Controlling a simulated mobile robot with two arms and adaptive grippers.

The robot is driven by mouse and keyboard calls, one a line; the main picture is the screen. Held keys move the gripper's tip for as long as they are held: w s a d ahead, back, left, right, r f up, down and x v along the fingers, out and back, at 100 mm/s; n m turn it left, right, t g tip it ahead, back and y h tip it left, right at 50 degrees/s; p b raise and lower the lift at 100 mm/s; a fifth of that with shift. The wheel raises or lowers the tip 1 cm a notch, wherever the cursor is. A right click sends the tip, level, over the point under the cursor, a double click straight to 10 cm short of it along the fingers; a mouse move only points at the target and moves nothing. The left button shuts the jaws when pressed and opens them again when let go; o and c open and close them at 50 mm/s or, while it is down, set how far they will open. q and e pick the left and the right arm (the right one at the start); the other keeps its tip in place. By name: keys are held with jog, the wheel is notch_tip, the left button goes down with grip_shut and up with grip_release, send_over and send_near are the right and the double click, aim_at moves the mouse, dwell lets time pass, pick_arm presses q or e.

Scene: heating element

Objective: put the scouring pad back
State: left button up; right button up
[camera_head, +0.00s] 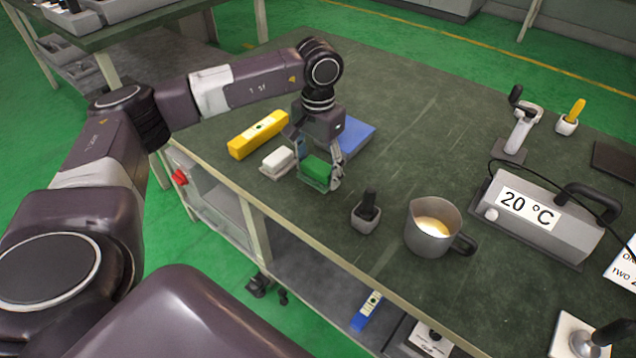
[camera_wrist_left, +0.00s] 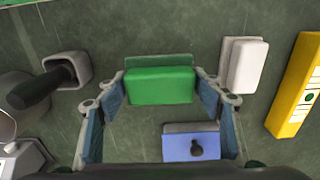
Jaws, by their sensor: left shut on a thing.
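The green scouring pad (camera_head: 316,172) is a small block near the table's left front edge; it also shows in the wrist view (camera_wrist_left: 160,87). My left gripper (camera_head: 319,183) points down with its fingers on either side of the pad and is shut on it. My right gripper is not in view.
A white block (camera_head: 278,158) on a small base and a yellow box (camera_head: 258,134) lie left of the pad. A blue object (camera_head: 356,137) is behind the gripper. A dark-handled tool in a grey cup (camera_head: 364,217) and a metal jug (camera_head: 431,232) stand to the right.

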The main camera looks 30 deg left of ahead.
aim_at(318, 181)
pick_arm(q)
notch_tip(318, 181, down, 4)
jog(key=shift+f+b, duration=0.15)
jog(key=shift+b, duration=0.15)
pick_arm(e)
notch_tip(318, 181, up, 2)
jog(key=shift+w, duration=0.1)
pick_arm(q)
jog(key=shift+f, duration=0.15)
jog(key=o, duration=1.1)
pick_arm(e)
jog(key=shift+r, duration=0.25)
pick_arm(q)
jog(key=shift+r, duration=0.2)
notch_tip(318, 181, up, 12)
jog(key=shift+f+p, duration=0.1)
jog(key=shift+p, duration=0.7)
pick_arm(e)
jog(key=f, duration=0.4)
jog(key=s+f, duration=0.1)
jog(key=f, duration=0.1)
